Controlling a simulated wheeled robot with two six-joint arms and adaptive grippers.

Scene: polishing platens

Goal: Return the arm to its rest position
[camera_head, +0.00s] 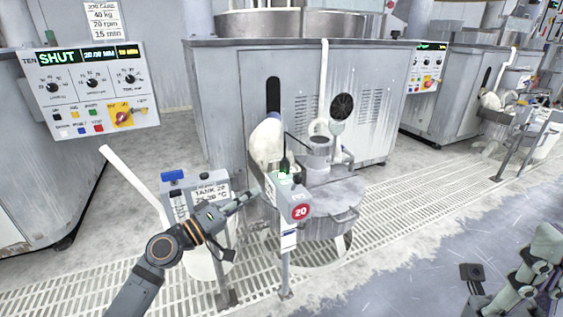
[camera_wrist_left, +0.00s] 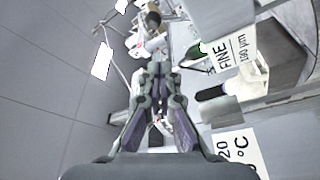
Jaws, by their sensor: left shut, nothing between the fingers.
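My left arm comes in from the lower left in the head view. Its gripper (camera_head: 250,195) is shut and empty, its fingers pointing up and right between the tank sign (camera_head: 208,193) and the grey control box (camera_head: 292,198) with a red 20 badge. I cannot tell whether it touches either. In the left wrist view the two fingers (camera_wrist_left: 158,75) run together with nothing between the tips. Grey-green linkage of what looks like my right gripper (camera_head: 535,270) shows at the lower right edge, partly cut off; its fingers' state is unclear.
A lidded grey drum (camera_head: 325,210) stands just right of the control box. A large grey machine (camera_head: 225,100) is behind. A panel reading SHUT (camera_head: 90,90) is at the left. A white pipe (camera_head: 135,180) slants near my left arm.

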